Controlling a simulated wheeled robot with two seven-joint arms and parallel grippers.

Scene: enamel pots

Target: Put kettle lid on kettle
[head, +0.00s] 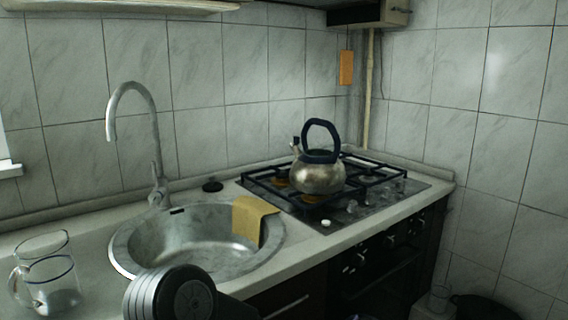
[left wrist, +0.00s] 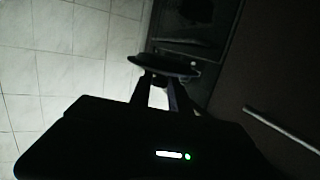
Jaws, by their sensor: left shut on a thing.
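The kettle (head: 318,178) is a shiny metal one with a dark blue arched handle. It stands upright on the gas hob's grate; its top opening is too small to make out under the handle. In the left wrist view, my left gripper (left wrist: 164,80) is shut on a dark, flat, round thing, which looks like the kettle lid (left wrist: 165,66). It is held clear of the floor, in front of a dark cabinet front. The left gripper and lid do not show in the head view. My right gripper is in neither view.
The gas hob (head: 400,186) is at the counter's right end. A round steel sink (head: 130,250) with a yellow cloth (head: 252,218) and a tall faucet (head: 157,170) lies left of it. A glass jug (head: 50,275) stands far left. A small dark round item (head: 212,186) lies behind the sink.

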